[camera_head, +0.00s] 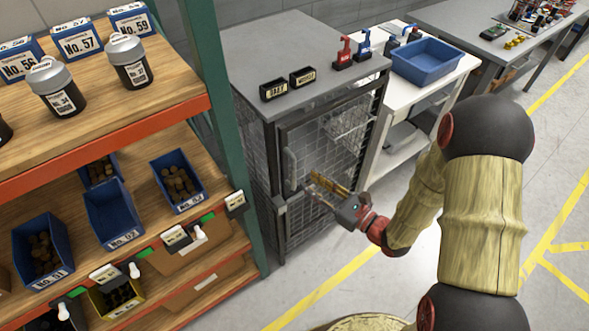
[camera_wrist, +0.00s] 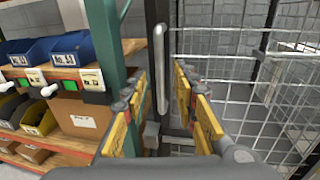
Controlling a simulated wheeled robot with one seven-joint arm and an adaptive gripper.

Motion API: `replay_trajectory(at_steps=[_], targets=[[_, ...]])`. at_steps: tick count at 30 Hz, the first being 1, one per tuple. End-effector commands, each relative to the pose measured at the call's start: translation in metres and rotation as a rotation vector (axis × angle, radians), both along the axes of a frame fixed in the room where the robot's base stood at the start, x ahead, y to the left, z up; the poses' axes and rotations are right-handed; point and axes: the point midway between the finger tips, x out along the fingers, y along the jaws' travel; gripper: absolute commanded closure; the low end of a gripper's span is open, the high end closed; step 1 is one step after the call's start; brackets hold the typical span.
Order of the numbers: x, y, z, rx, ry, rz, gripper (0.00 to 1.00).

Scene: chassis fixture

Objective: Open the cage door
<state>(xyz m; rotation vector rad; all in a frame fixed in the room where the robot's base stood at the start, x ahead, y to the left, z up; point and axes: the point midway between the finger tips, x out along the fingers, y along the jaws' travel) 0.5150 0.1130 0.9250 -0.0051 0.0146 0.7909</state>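The cage is a grey-topped cabinet with wire mesh sides. Its mesh door (camera_head: 310,215) faces my arm and looks shut against the frame; the mesh also fills the right of the wrist view (camera_wrist: 235,90). The upright grey door handle (camera_head: 290,170) is on the door's left side. In the wrist view the handle (camera_wrist: 160,70) stands ahead, between the lines of my two fingers. My gripper (camera_head: 317,184) is open, with yellow finger pads, in front of the door and just right of the handle.
A shelf rack with a green post (camera_head: 222,110) and blue bins stands close at the left. A white table (camera_head: 440,95) with a blue tray (camera_head: 428,62) stands right of the cage. The floor in front is clear.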

Motion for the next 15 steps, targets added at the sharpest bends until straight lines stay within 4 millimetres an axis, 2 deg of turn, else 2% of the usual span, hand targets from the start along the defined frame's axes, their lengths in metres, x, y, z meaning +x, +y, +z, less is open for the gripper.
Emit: replay_trajectory(at_steps=[5, 15], targets=[[0.009, 0.009, 0.004, 0.011, -0.013, 0.001, 0.71], [0.043, 0.045, 0.003, 0.01, -0.013, 0.004, 0.71]])
